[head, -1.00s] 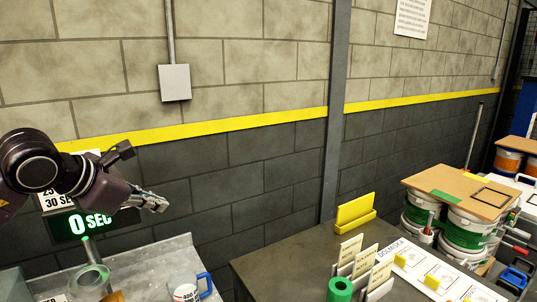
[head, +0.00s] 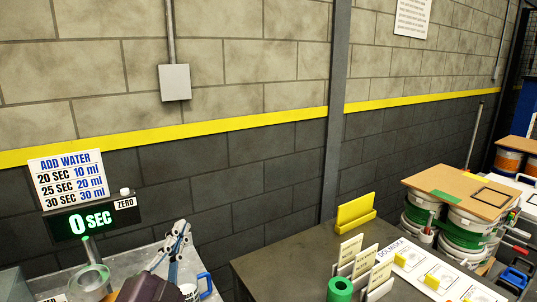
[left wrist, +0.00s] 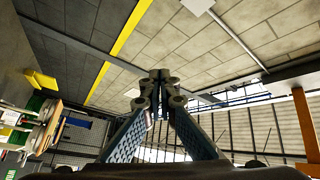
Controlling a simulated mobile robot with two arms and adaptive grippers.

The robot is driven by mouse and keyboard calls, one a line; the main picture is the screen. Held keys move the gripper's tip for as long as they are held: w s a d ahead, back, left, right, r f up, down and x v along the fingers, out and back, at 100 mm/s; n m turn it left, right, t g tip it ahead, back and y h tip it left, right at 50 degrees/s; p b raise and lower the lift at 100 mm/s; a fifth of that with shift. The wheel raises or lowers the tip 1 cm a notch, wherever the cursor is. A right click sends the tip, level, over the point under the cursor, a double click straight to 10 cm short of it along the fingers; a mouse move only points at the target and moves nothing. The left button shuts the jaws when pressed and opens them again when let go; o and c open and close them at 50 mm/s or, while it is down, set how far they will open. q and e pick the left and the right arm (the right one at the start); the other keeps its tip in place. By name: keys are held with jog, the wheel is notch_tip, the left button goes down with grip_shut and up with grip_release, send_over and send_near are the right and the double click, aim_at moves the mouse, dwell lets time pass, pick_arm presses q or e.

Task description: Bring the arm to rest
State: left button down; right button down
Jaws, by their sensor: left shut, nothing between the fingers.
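My left gripper (head: 179,236) is low in the head view, in front of the grey bench on the left. Its fingers point up and are shut with nothing between them. The dark wrist of my left arm shows below it at the bottom edge. In the left wrist view the two fingertips (left wrist: 158,80) meet, with wall and ceiling behind them. My right gripper is in neither view.
A timer display (head: 84,222) reading 0 SEC stands behind the bench (head: 140,262). A white mug with a blue handle (head: 205,285) is partly hidden by my arm. A dark table (head: 285,255) holds a green roll (head: 340,289) and card holders. Lidded pails (head: 465,230) stand at right.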

pick_arm(q)
jog(key=s+a+f+n+g+y, duration=0.2)
jog(key=f+n, duration=0.1)
jog(key=f, duration=0.4)
jog(key=s+a+f+n+g+y, duration=0.1)
jog(key=a+f+n+g, duration=0.15)
jog(key=f, duration=0.35)
jog(key=s+f+n+g, duration=0.1)
jog(key=s+f+g, duration=0.1)
jog(key=s+f, duration=0.3)
jog(key=s+f+n+g, duration=0.1)
jog(key=s+f+g, duration=0.2)
jog(key=s+f, duration=0.2)
jog(key=s+f+n+g, duration=0.1)
jog(key=s+f+g, duration=0.2)
jog(key=s+f, duration=0.2)
notch_tip(320, 180, down, 3)
jog(key=shift+f+n+g, duration=0.1)
jog(key=shift+n+g, duration=0.15)
jog(key=s+d+f+n+g+h, duration=0.15)
jog(key=s+f+g, duration=0.4)
jog(key=s, duration=0.65)
notch_tip(320, 180, down, 26)
jog(key=s, duration=0.2)
jog(key=s+a+f+g, duration=0.1)
jog(key=s+a+f, duration=0.1)
jog(key=s+f, duration=1.4)
jog(key=shift+s+f+m, duration=0.25)
jog(key=shift+s+m, duration=0.2)
